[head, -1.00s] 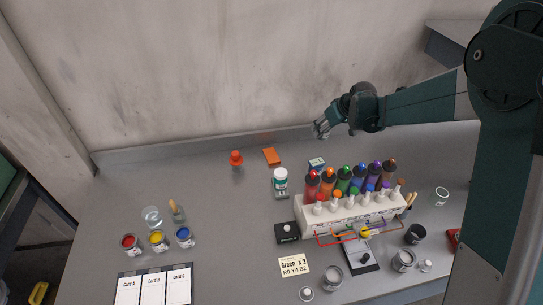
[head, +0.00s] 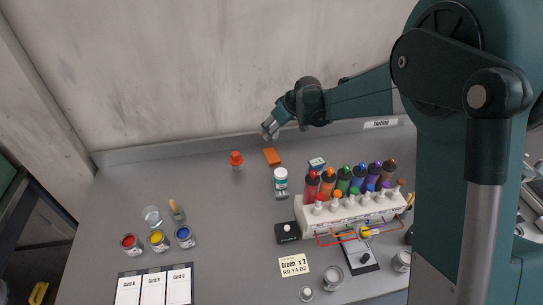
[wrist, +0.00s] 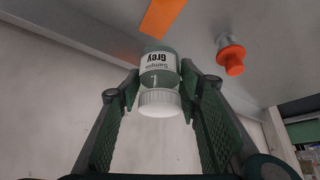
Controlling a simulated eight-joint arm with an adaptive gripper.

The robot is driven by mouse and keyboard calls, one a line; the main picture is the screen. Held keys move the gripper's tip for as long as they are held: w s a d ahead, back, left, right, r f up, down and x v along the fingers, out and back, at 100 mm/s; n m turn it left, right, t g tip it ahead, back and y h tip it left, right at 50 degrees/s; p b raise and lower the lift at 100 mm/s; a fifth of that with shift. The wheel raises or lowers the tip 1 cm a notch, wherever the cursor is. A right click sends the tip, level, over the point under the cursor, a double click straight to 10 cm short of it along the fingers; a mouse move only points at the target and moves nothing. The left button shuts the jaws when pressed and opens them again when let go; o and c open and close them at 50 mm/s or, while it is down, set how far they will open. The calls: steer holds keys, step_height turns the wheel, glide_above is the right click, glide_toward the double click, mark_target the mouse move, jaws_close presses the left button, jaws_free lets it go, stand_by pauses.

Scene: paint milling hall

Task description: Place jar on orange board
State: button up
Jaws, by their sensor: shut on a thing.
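My gripper (head: 270,131) hangs near the back wall, just behind and above the orange board (head: 272,157) lying flat on the bench. In the wrist view the fingers are shut on a jar (wrist: 158,70) with a white ribbed lid, a green body and a white label reading "Sample Grey". Its lid faces the wrist camera. In the head view the fingers mostly hide the held jar.
An orange-red capped item (head: 236,160) stands left of the board. Another white-lidded jar (head: 281,178) stands in front of it. A rack of coloured bottles (head: 350,205) is to the right. Paint cans (head: 157,240) stand at front left. The bench left of the board is mostly clear.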

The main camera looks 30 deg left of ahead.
glide_above(271, 155)
steer(key=shift+d+f, duration=0.1)
steer(key=shift+f, duration=3.05)
steer(key=shift+f+b, duration=0.3)
steer(key=shift+f, duration=1.55)
steer(key=shift+f, duration=0.15)
steer(key=o, duration=0.9)
steer(key=shift+o, duration=0.3)
